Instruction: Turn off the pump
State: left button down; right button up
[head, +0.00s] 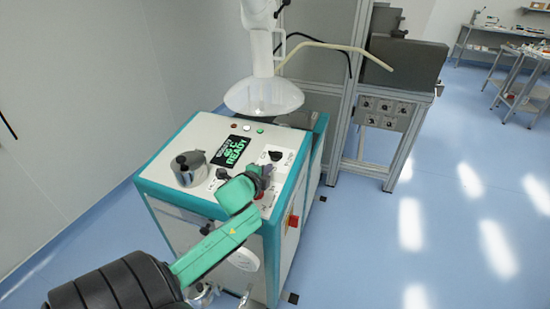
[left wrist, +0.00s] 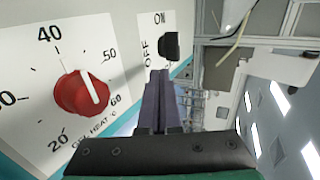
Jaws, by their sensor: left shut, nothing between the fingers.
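The black switch knob (head: 275,155) sits on a white label on top of the teal-edged machine (head: 215,138). In the left wrist view the same knob (left wrist: 171,46) stands beside the words ON and OFF; I cannot tell which one it points to. My left gripper (head: 264,172) is shut and empty, over the front right part of the panel. In the left wrist view its fingertips (left wrist: 159,74) are just below the knob in the picture; contact is unclear.
A lit green display (head: 236,151) reads READY. A metal lidded pot (head: 189,168) stands at the panel's left. A red button (head: 293,220) is on the right side. Blue floor (head: 400,235) is open to the right.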

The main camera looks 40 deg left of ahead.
aim_at(279, 156)
pick_arm(q)
jog(key=w, duration=0.2)
jog(key=w+a, duration=0.1)
jog(key=w, duration=0.1)
jog(key=w+a+p, duration=0.1)
jog(key=w, duration=0.1)
jog(key=shift+w+f, duration=0.15)
jog(key=shift+f, duration=0.05)
pick_arm(e)
jog(key=shift+s+r, duration=0.4)
jog(key=shift+r, duration=0.1)
pick_arm(q)
jog(key=shift+f, duration=0.1)
